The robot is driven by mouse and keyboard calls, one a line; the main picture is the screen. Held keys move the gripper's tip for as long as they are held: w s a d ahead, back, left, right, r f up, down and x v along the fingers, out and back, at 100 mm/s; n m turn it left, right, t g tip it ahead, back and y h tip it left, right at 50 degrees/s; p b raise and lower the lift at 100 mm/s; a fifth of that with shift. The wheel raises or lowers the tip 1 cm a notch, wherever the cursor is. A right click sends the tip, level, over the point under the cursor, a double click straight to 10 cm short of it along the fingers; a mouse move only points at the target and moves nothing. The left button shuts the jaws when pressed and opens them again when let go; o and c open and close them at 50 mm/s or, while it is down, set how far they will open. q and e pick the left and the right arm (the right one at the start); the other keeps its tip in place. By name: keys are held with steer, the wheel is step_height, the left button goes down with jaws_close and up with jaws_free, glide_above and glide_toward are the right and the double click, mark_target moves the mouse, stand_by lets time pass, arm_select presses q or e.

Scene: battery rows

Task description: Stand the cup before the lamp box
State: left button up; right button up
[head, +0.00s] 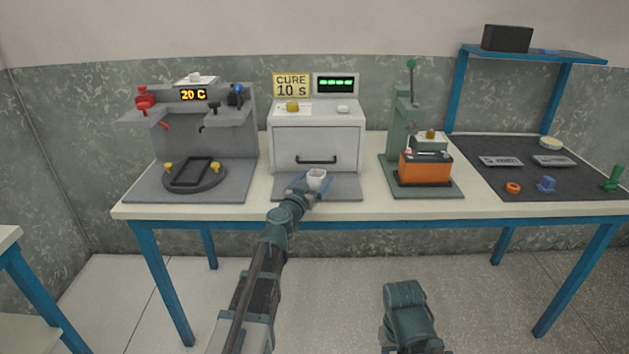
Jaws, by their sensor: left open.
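The lamp box (317,145) is a pale grey box with a closed front door and dark handle, at the back middle of the bench. The small white cup (316,178) appears upright on the grey plate (345,188) before the box. My left gripper (314,183) is open at the cup, with its blue fingers beside it; whether they touch it I cannot tell. The cup's lower part is partly hidden by the fingers. Part of my right arm shows at the bottom, but its gripper does not.
A grey station (205,140) with a round fixture stands left. A green press (405,125) holding an orange battery (426,168) stands right. A dark mat (500,150) at far right carries small parts. A blue shelf (540,52) rises behind it.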

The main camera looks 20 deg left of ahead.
arm_select(q)
steer(key=shift+r, duration=0.2)
steer(key=shift+s, duration=0.4)
steer(key=s+a, duration=0.1)
steer(key=s, duration=1)
steer(key=shift+a, duration=0.2)
